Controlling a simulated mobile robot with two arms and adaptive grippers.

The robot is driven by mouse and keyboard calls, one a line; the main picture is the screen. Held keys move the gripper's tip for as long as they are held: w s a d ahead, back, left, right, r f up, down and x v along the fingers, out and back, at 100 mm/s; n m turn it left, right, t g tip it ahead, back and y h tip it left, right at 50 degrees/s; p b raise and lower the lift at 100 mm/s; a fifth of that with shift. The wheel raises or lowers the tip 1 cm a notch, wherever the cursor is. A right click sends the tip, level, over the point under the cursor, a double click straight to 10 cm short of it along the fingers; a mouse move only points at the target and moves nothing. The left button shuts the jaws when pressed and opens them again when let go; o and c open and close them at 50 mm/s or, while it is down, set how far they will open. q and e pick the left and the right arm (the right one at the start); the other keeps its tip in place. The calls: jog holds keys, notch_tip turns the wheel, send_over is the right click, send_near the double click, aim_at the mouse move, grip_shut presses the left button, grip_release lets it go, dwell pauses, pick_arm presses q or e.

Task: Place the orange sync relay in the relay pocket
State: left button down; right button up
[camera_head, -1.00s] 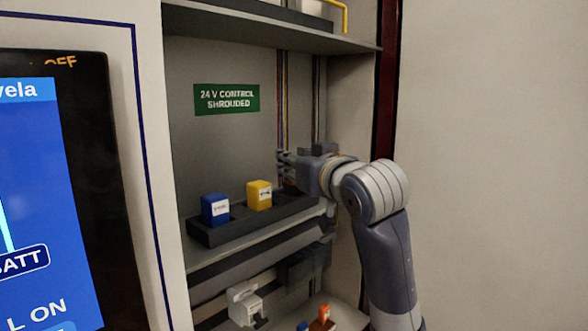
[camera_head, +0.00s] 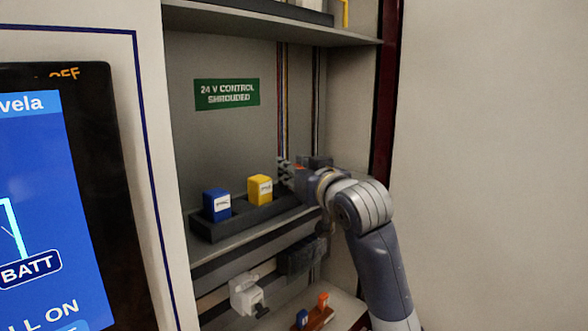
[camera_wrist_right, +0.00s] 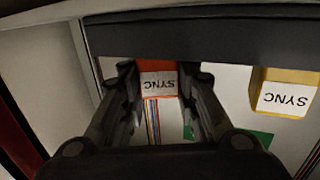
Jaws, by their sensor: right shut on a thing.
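The orange sync relay (camera_wrist_right: 158,80), with a white SYNC label, is between the fingers of my right gripper (camera_wrist_right: 160,97) in the right wrist view. The gripper is shut on it. In the head view my right gripper (camera_head: 284,168) is at the right end of a dark relay tray (camera_head: 245,222) and hides that end, including any pocket there. In the wrist view the relay meets the edge of the dark tray (camera_wrist_right: 215,38); I cannot tell whether it is seated. My left gripper is not in view.
A blue relay (camera_head: 216,205) and a yellow relay (camera_head: 260,190) stand in the tray, left of my gripper. A shelf (camera_head: 280,30) is above and the cabinet side wall is close on the right. Small blue and orange parts (camera_head: 323,300) sit below.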

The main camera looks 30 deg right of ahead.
jog(key=o, duration=0.7)
jog(key=shift+f, duration=0.15)
jog(key=o, duration=0.4)
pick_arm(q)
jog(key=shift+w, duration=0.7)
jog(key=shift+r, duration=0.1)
pick_arm(e)
jog(key=shift+s, duration=0.15)
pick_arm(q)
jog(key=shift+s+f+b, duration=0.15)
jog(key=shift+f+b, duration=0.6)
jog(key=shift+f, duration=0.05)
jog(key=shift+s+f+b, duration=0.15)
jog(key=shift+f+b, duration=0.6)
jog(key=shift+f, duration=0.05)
pick_arm(e)
jog(key=shift+s+a+r, duration=0.1)
jog(key=shift+s+r, duration=0.05)
jog(key=shift+s, duration=1.8)
jog(key=shift+s+a+r, duration=0.1)
jog(key=shift+s+r, duration=0.05)
jog(key=shift+s, duration=1.8)
jog(key=shift+s+r, duration=0.15)
jog(key=shift+s, duration=1.8)
